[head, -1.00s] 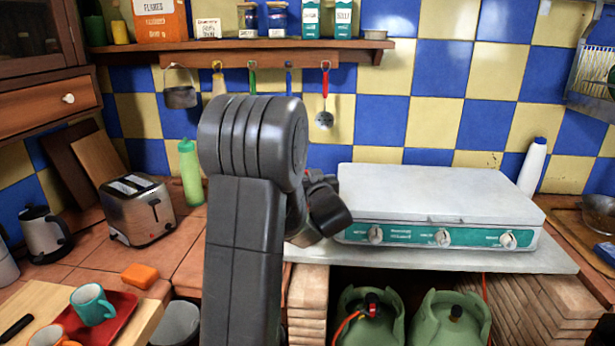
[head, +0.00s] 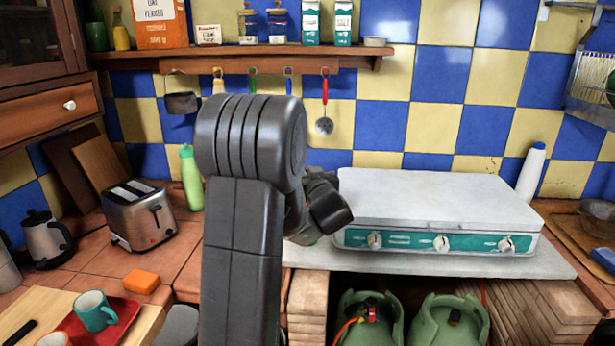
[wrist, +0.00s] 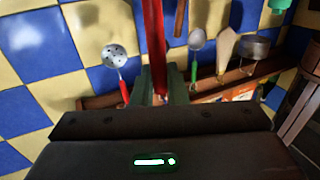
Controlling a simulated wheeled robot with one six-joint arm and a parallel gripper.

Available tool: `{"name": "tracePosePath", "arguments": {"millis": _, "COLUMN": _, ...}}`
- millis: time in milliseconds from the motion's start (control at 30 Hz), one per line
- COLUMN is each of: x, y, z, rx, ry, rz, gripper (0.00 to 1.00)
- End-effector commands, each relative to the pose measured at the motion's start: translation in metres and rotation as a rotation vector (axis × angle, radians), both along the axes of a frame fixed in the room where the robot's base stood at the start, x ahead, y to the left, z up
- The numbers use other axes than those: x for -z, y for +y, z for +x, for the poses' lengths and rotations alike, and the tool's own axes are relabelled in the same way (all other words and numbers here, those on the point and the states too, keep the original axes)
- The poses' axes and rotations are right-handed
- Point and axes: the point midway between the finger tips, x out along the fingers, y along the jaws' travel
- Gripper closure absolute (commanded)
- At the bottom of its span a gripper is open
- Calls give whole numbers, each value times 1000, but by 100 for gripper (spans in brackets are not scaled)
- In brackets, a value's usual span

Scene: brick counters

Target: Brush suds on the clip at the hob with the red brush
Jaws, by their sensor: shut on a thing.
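The hob (head: 430,238), with a closed white lid and teal front with knobs, stands on the counter at the right in the head view. I cannot make out a clip on it. In the wrist view my gripper (wrist: 158,92) is shut on a red bar-like thing, which I take to be the red brush (wrist: 155,45). Its far end runs out of the top of the picture, so its bristles and any suds are out of sight. In the head view my arm hides the gripper and brush, just left of the hob.
Utensils hang under the shelf (head: 225,56), among them a red-handled skimmer (head: 325,122). A green bottle (head: 190,178) and toaster (head: 137,214) stand left of my arm. Gas cylinders (head: 435,322) sit below the hob. A white bottle (head: 531,172) stands at its right.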

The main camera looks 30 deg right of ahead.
Motion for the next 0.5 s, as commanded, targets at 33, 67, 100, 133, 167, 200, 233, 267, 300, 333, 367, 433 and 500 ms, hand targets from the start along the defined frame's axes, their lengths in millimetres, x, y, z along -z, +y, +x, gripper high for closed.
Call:
{"name": "tracePosePath", "arguments": {"millis": 33, "x": -8, "y": 0, "z": 0, "rx": 0, "ry": -1, "rz": -1, "gripper": 100}}
{"name": "tracePosePath", "arguments": {"millis": 67, "x": -10, "y": 0, "z": 0, "rx": 0, "ry": -1, "rz": 0, "gripper": 100}}
{"name": "tracePosePath", "arguments": {"millis": 100, "x": -14, "y": 0, "z": 0, "rx": 0, "ry": -1, "rz": 0, "gripper": 100}}
{"name": "tracePosePath", "arguments": {"millis": 133, "x": -16, "y": 0, "z": 0, "rx": 0, "ry": -1, "rz": 0, "gripper": 100}}
{"name": "tracePosePath", "arguments": {"millis": 167, "x": -18, "y": 0, "z": 0, "rx": 0, "ry": -2, "rz": 0, "gripper": 100}}
{"name": "tracePosePath", "arguments": {"millis": 200, "x": -22, "y": 0, "z": 0, "rx": 0, "ry": -2, "rz": 0, "gripper": 100}}
{"name": "tracePosePath", "arguments": {"millis": 233, "x": -24, "y": 0, "z": 0, "rx": 0, "ry": -2, "rz": 0, "gripper": 100}}
{"name": "tracePosePath", "arguments": {"millis": 267, "x": -27, "y": 0, "z": 0, "rx": 0, "ry": -2, "rz": 0, "gripper": 100}}
{"name": "tracePosePath", "arguments": {"millis": 300, "x": -30, "y": 0, "z": 0, "rx": 0, "ry": -2, "rz": 0, "gripper": 100}}
{"name": "tracePosePath", "arguments": {"millis": 333, "x": -32, "y": 0, "z": 0, "rx": 0, "ry": -2, "rz": 0, "gripper": 100}}
{"name": "tracePosePath", "arguments": {"millis": 367, "x": -35, "y": 0, "z": 0, "rx": 0, "ry": -3, "rz": -1, "gripper": 100}}
{"name": "tracePosePath", "arguments": {"millis": 433, "x": -40, "y": 0, "z": 0, "rx": 0, "ry": -3, "rz": -1, "gripper": 100}}
{"name": "tracePosePath", "arguments": {"millis": 500, "x": -42, "y": 0, "z": 0, "rx": 0, "ry": -3, "rz": -1, "gripper": 100}}
